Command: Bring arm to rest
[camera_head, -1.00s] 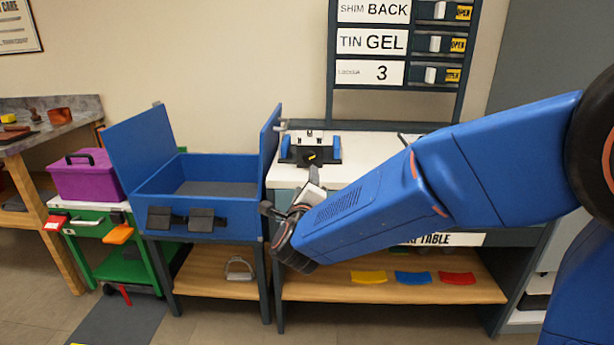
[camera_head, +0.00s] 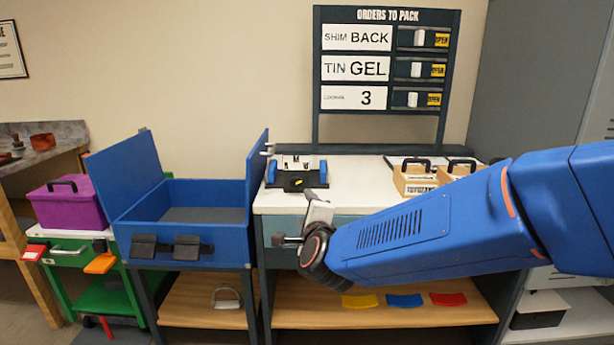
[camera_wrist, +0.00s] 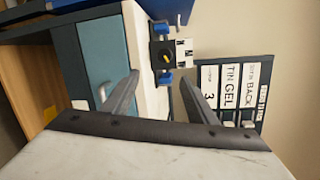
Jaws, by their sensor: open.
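My blue arm reaches in from the right in the head view. My gripper (camera_head: 318,195) is in front of the white-topped table (camera_head: 360,180), near its left front corner. In the wrist view the two dark fingers of my gripper (camera_wrist: 155,98) stand apart, with nothing between them. Beyond them is a small fixture with blue side blocks (camera_wrist: 163,55), which stands on the table in the head view (camera_head: 298,175). My arm hides part of the table's front.
A blue open box (camera_head: 190,240) stands left of the table. A purple case (camera_head: 68,205) is farther left. Two wooden carriers (camera_head: 415,180) stand on the table's right. An orders board (camera_head: 385,75) rises behind. Yellow, blue and red pads (camera_head: 404,300) lie on the lower shelf.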

